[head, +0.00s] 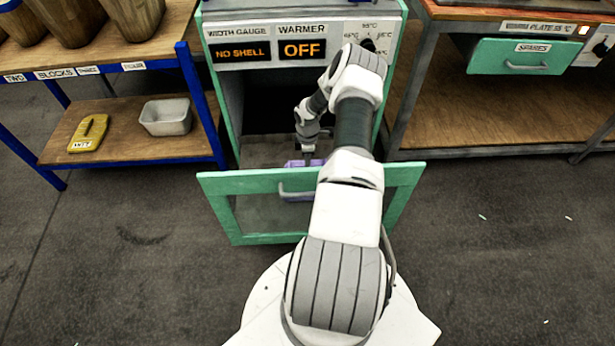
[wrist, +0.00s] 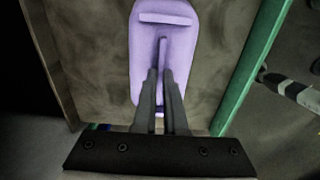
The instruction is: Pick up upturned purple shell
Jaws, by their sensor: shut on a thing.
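The purple shell (wrist: 178,20) lies upturned on the floor of the open warmer drawer (wrist: 100,60), with a raised rib along its middle and a crossbar near its far end. In the head view the shell (head: 297,164) shows only in part behind the drawer front and my arm. My gripper (wrist: 161,80) has its two fingers close together on the shell's middle rib, shut on it. In the head view my gripper (head: 308,158) points down into the drawer, and its fingertips are hard to see.
The drawer's green front panel (head: 222,186) stands between my base and the shell. The warmer cabinet (head: 224,100) is behind, with displays reading "NO SHELL" and "OFF". A blue-framed shelf (head: 135,148) stands left and a workbench (head: 480,120) right. Grey floor is open on both sides.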

